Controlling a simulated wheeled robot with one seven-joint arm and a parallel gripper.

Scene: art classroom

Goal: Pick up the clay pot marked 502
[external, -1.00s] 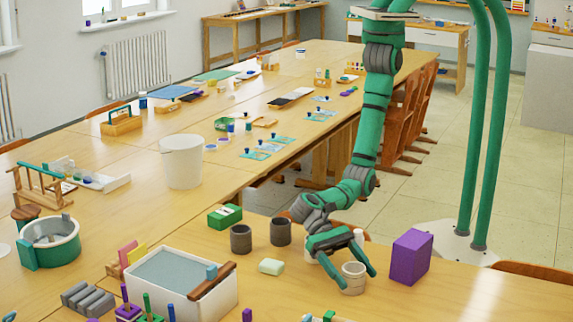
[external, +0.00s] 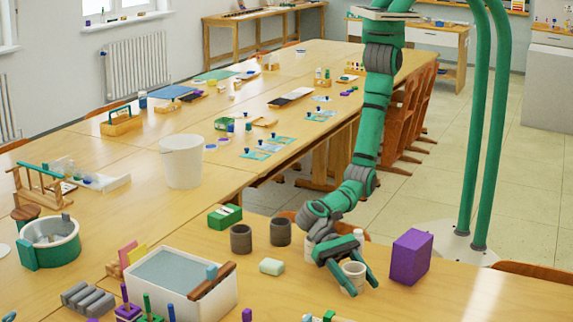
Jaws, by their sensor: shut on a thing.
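A pale beige clay pot (external: 354,271) stands upright at the near table, between the two green fingers of my gripper (external: 361,287). The gripper points down and is shut on this pot, with a finger at each side. Two dark grey-brown pots, one on the left (external: 241,239) and one on the right (external: 280,232), stand to the left of the gripper. Part of another pale pot (external: 309,252) shows behind the gripper. No number can be read on any pot. I cannot tell whether the held pot touches the table.
A purple box (external: 411,257) stands close to the right of the gripper. A white tub (external: 215,308) is at the front left. Table right of the purple box is clear.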

